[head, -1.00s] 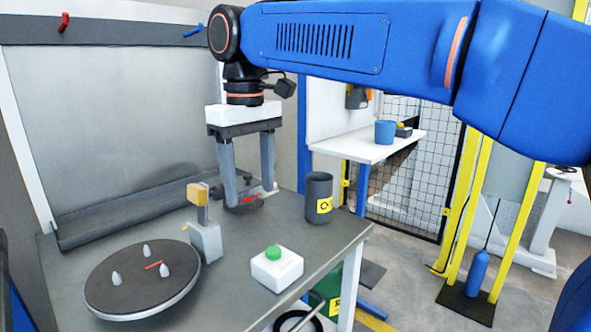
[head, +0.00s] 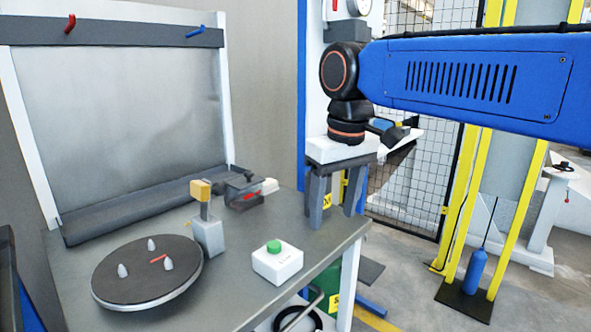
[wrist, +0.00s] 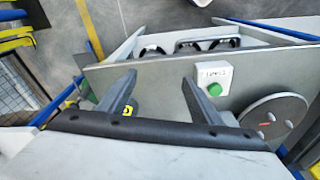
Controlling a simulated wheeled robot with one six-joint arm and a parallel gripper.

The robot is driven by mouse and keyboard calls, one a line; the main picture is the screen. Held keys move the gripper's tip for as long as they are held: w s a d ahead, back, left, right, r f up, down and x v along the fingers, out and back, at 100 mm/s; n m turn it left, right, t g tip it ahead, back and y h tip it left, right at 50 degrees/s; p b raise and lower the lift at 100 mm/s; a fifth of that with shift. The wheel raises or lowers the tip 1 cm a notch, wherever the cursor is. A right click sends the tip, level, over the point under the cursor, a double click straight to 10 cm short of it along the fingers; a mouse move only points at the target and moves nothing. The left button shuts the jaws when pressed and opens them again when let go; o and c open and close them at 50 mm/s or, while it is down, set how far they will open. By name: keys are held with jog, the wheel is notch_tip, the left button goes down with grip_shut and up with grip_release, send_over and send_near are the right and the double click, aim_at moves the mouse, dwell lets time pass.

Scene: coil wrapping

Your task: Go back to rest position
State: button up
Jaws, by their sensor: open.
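My gripper (head: 334,212) is open, fingers pointing down, at the right end of the grey workbench (head: 230,275) in the head view. In the wrist view the two fingers of my gripper (wrist: 158,77) are spread wide with nothing held between them. I cannot tell how far my fingers are from the cup.
A round turntable (head: 130,285) with several small pegs stands at the bench's left. Beside it are a grey post with a yellow top (head: 208,230), a white box with a green button (head: 277,262) and a dark tool with a red part (head: 245,193). Yellow posts (head: 462,190) stand at right.

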jog(key=s+d+f+m+t, duration=0.1)
jog(key=s+d+f+m, duration=0.2)
jog(key=s+d+f, duration=0.4)
jog(key=s+d+f+m+t, duration=0.2)
jog(key=s+d+f, duration=0.5)
jog(key=d+f, duration=0.6)
jog(key=shift+d+f+m+h, duration=0.4)
jog(key=shift+d+m, duration=0.35)
jog(key=shift+m, duration=0.05)
